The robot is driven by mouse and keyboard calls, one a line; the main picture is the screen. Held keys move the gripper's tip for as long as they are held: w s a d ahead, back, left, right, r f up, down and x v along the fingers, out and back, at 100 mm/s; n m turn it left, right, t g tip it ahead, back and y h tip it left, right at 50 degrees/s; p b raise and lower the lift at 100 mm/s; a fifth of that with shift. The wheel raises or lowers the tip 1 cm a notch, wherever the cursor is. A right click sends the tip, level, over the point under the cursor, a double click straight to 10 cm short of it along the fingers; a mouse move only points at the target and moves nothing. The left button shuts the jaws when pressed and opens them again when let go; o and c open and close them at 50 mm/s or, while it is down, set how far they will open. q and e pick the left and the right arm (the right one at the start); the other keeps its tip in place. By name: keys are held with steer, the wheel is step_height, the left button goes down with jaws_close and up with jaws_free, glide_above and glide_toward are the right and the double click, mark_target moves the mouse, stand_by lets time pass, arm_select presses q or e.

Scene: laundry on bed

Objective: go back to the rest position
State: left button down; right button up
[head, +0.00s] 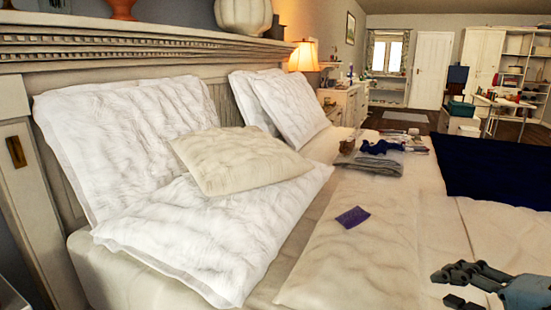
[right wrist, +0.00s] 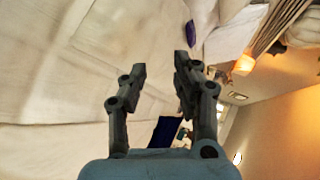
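My right gripper (head: 446,288) shows at the lower right of the head view, over the pale bed cover (head: 350,262). In the right wrist view the two fingers of the right gripper (right wrist: 160,70) stand apart with nothing between them. The gripper is open and empty. My left gripper is in neither view.
A small purple cloth (head: 352,217) lies on the bed, left of and beyond the right gripper. Folded grey laundry (head: 372,163) with a dark blue cloth (head: 381,147) on it lies farther back. White pillows (head: 125,140) lean on the headboard (head: 120,50). The cover around the gripper looks clear.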

steer(key=s+f+n+g+h, duration=0.3)
steer(key=s+n+g, duration=0.1)
steer(key=s+n, duration=0.4)
steer(key=s+f+n+g+h, duration=0.2)
steer(key=s+n+g, duration=0.25)
steer(key=s, duration=0.65)
step_height(320, 180, down, 24)
steer(key=s+d, duration=0.2)
steer(key=d, duration=0.1)
steer(key=s+d+f+g, duration=0.1)
steer(key=s+f+g, duration=0.1)
steer(key=s+f, duration=1.6)
steer(key=shift+s, duration=0.35)
steer(key=shift+n, duration=0.25)
